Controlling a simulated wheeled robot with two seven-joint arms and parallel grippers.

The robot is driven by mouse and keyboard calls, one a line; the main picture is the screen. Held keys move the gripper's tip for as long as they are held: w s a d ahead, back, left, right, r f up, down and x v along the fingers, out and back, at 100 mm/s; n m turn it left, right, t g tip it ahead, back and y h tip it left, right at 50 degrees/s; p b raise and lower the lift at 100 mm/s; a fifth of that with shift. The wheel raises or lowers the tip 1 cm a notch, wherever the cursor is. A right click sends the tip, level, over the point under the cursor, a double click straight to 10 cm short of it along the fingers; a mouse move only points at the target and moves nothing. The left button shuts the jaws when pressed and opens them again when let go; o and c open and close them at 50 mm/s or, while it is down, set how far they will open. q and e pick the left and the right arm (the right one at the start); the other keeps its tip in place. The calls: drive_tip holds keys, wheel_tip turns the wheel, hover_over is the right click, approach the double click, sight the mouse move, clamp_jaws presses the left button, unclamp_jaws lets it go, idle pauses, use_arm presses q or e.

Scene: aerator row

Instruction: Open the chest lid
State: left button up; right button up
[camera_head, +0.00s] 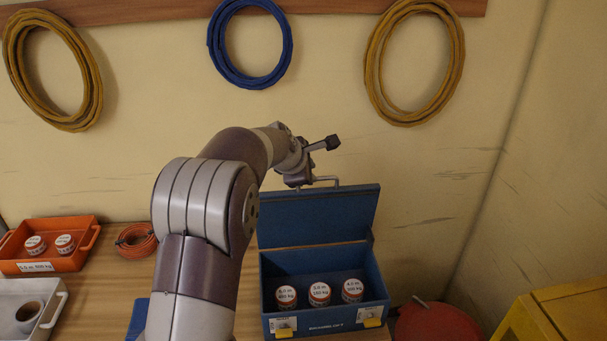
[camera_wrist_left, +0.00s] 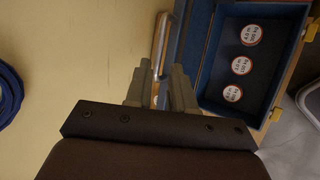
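The blue chest (camera_head: 325,325) stands on the table with its lid (camera_head: 318,222) raised upright at the back, so the inside shows. A metal bar handle (camera_head: 325,180) is at the lid's top edge. My left gripper (camera_head: 297,181) is at this handle, by its left end. In the left wrist view the two fingers (camera_wrist_left: 160,82) are a little apart, with the handle (camera_wrist_left: 161,40) running in line with the gap. Whether they grip it cannot be told. The open chest (camera_wrist_left: 205,100) also shows there. My right gripper is not in view.
Several labelled round pieces, one being this one (camera_head: 319,293), sit inside the chest. An orange tray (camera_head: 75,262) and a grey tray (camera_head: 45,325) are at left. A red round object (camera_head: 430,325) and yellow box (camera_head: 570,310) are at right. Coiled hoses (camera_head: 285,50) hang on the wall behind.

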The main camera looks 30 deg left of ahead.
use_arm(q)
drive_tip(key=v, duration=0.4)
drive_tip(key=shift+b, duration=0.3)
drive_tip(key=s+d+f+m+g+b, duration=0.2)
drive_tip(key=s+d+f+m, duration=0.2)
drive_tip(key=s+f+m, duration=0.3)
drive_tip(key=s+d+f+m+g+b, duration=0.2)
drive_tip(key=s+d+f+m, duration=0.3)
drive_tip(key=s+f+m, duration=0.3)
drive_tip(key=s+d+f+m+g+b, duration=0.2)
drive_tip(key=s+d+f+m+g, duration=0.1)
drive_tip(key=s+f+m, duration=0.5)
drive_tip(key=s+d+f, duration=0.1)
drive_tip(key=s+f, duration=0.1)
drive_tip(key=s, duration=0.1)
drive_tip(key=shift+s+d+g, duration=0.35)
drive_tip(key=shift+s+g, duration=0.05)
